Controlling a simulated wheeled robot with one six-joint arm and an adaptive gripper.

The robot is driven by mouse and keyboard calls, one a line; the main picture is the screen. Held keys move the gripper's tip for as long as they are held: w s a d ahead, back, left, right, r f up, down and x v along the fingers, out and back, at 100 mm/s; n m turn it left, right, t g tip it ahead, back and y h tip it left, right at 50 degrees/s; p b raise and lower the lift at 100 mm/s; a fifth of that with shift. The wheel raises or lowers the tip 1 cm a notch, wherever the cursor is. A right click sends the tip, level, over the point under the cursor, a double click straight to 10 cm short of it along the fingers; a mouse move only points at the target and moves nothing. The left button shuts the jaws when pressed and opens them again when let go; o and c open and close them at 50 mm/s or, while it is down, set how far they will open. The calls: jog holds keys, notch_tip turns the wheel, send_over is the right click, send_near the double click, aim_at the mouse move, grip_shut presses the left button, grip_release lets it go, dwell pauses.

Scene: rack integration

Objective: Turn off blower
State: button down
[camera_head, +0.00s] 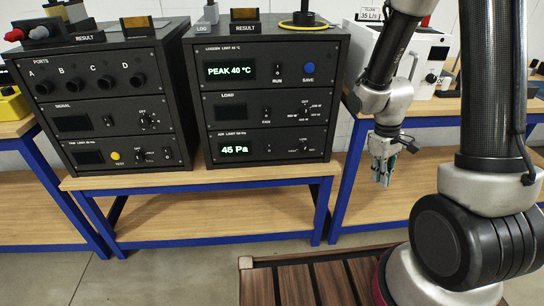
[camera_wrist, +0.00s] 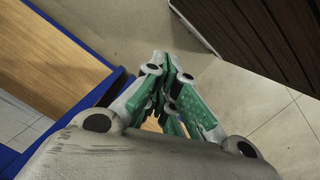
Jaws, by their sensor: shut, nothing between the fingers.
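No part in view is legibly labelled as a blower. The middle black unit (camera_head: 265,95) has a lit air panel (camera_head: 234,149) reading 45 Pa, with a small switch and a knob (camera_head: 303,146); their settings are too small to read. A white device (camera_head: 432,65) stands at the right behind my arm, partly hidden, under a flow card (camera_head: 369,14) that seems to read 35 L/s. My gripper (camera_head: 381,182) points down, shut and empty, in front of the right bench, apart from both devices. Its green-padded fingers (camera_wrist: 173,78) meet in the wrist view.
The left black unit (camera_head: 103,98) has ports and dark displays. The middle unit's upper panel reads PEAK 40 °C, with a blue button (camera_head: 309,68). Blue-framed wooden benches (camera_head: 175,181) carry the devices. A brown slatted surface (camera_head: 325,282) lies low in front. Floor (camera_head: 185,270) shows between.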

jog(key=w+a+f+n+t+y, duration=0.25)
jog(key=a+f+n, duration=0.2)
jog(key=f, duration=0.45)
jog(key=w+a+f+n+t+y, duration=0.15)
jog(key=w+a+f+n, duration=0.3)
jog(key=f, duration=0.45)
jog(key=w+a+f+n+t+y, duration=0.1)
jog(key=w+a+f+n+y, duration=0.15)
jog(key=a+f, duration=0.4)
jog(key=w+a+r+n+t+y, duration=0.3)
jog(key=w+r+n+t, duration=0.1)
jog(key=r+n, duration=0.1)
jog(key=w+a+r+n+t+y, duration=0.3)
jog(key=w+r+n+t, duration=0.1)
jog(key=r, duration=0.3)
jog(key=shift+w+r+n+t, duration=0.3)
jog(key=shift+w+r+n, duration=0.1)
jog(key=shift+w, duration=0.15)
